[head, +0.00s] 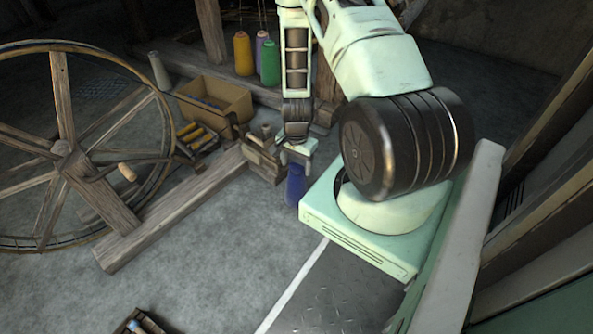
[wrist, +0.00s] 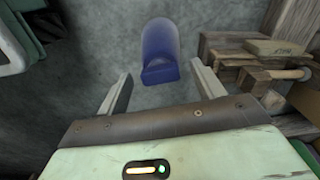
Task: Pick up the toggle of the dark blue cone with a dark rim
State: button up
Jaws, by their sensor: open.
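The dark blue cone (head: 295,186) stands on the floor below my gripper (head: 297,154) in the head view, its upper part partly covered by the gripper. In the wrist view the cone (wrist: 161,40) lies just ahead of my open gripper (wrist: 160,76), centred between the two fingers. A blocky darker blue piece at its near end, which looks like the toggle (wrist: 161,72), is in line with the gap between the fingertips. No contact shows, and the fingers are apart with nothing held. I cannot make out the dark rim clearly.
A wooden beam and block (head: 262,158) stand close left of my gripper. The spinning wheel (head: 62,150) is further left. A box (head: 215,100) and yellow, purple and green cones (head: 269,62) stand behind. Wooden parts (wrist: 255,65) lie right in the wrist view.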

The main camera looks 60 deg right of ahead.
jog(key=c, duration=1)
jog(key=shift+r, duration=0.1)
jog(key=shift+c, duration=0.2)
